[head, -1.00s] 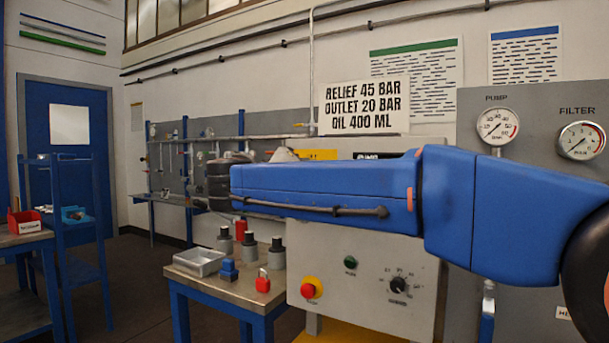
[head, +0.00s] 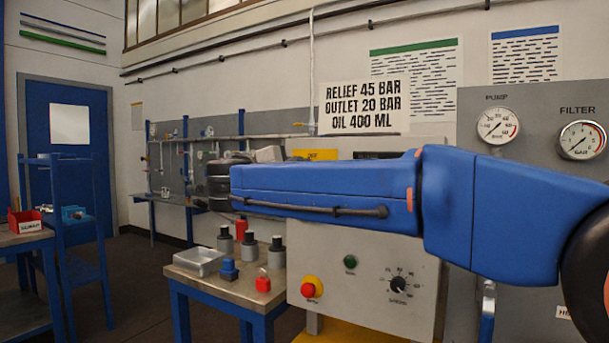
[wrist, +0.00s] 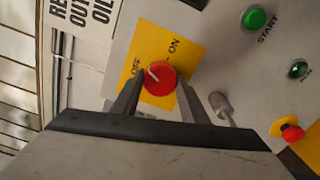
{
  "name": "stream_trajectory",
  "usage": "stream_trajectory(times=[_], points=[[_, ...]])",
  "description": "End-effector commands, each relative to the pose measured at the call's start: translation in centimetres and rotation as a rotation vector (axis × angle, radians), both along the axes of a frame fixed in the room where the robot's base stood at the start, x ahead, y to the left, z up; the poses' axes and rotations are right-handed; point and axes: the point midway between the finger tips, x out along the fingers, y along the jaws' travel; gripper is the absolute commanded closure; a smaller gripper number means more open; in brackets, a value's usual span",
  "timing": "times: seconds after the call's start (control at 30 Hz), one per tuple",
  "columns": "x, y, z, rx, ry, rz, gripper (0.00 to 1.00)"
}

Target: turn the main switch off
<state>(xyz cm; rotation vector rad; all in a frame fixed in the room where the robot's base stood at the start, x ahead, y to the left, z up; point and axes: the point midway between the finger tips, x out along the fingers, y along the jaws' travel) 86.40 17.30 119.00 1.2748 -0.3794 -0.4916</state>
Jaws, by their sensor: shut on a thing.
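The main switch is a round red knob (wrist: 159,79) on a yellow plate (wrist: 128,52) marked OFF and ON, in the wrist view. A white mark on the knob slants toward the OFF label. My gripper (wrist: 158,88) has one finger on each side of the knob and is shut on it. In the head view the yellow plate (head: 322,154) shows only in part above my blue arm. The knob and my fingers are hidden there.
A green START button (wrist: 256,18) and a red emergency button (wrist: 292,133) sit on the same panel. A small metal fitting (wrist: 222,106) is beside the right finger. A bench (head: 190,273) with a red padlock (head: 263,283) and several grey cylinders stands left of the panel.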

Motion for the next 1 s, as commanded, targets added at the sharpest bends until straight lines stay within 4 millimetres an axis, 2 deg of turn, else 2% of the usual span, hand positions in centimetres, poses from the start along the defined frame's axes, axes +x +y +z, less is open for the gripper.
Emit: stream_trajectory(times=[0.5, 1.0], points=[[-0.01, 0.04, -0.25, -0.309, 0.204, 0.0, 0.82], [-0.01, 0.04, -0.31, -0.384, 0.253, 0.001, 0.82]])
